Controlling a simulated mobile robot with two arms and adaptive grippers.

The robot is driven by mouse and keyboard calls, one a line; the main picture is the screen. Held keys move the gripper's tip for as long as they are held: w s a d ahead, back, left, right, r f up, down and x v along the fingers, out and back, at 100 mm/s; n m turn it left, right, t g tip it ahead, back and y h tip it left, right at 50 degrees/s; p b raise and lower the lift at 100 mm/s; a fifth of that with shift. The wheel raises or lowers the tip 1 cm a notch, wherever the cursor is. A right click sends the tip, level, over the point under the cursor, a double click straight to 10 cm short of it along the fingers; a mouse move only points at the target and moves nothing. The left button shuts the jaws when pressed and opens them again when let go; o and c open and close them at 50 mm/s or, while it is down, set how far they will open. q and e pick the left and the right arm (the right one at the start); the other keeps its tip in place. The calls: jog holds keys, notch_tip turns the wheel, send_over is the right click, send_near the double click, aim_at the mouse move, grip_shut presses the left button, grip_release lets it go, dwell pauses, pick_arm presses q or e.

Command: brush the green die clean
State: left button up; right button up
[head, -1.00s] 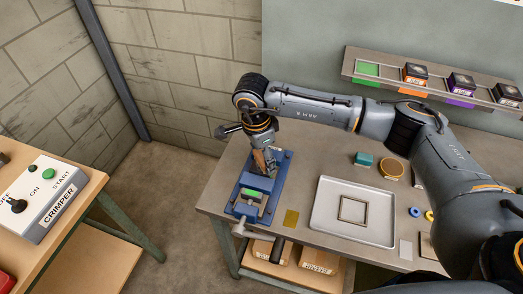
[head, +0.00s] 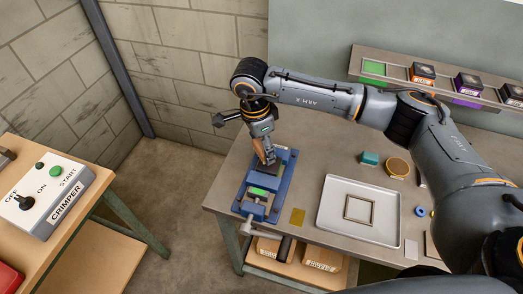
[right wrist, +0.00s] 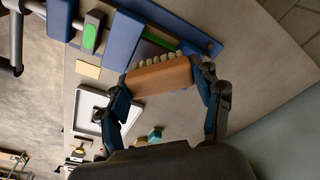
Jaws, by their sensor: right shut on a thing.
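My right gripper (head: 264,157) is shut on a wooden brush (right wrist: 160,78), which also shows small in the head view (head: 259,148). In the right wrist view the wooden back lies between the fingers, with pale bristles along its far edge. The brush is over the far part of a blue vise-like fixture (head: 284,184). The green die (head: 265,191) shows as a green face in the fixture; it shows in the right wrist view too (right wrist: 90,36). The brush is beside the green face, not over it. Whether the bristles touch anything is unclear. My left gripper is out of view.
A tray (head: 384,232) with a square frame, a brass plate (head: 297,217), a teal block (head: 369,158) and a round orange-rimmed tin (head: 398,167) lie on the bench. A shelf (head: 440,85) holds several dies; its green spot is empty. A crimper box (head: 55,195) stands left.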

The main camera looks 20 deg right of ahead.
notch_tip(320, 180, up, 2)
jog(key=shift+s, duration=0.1)
jog(key=shift+r+p, duration=0.4)
jog(key=shift+r, duration=0.7)
jog(key=shift+r+p, duration=0.4)
jog(key=shift+r, duration=0.1)
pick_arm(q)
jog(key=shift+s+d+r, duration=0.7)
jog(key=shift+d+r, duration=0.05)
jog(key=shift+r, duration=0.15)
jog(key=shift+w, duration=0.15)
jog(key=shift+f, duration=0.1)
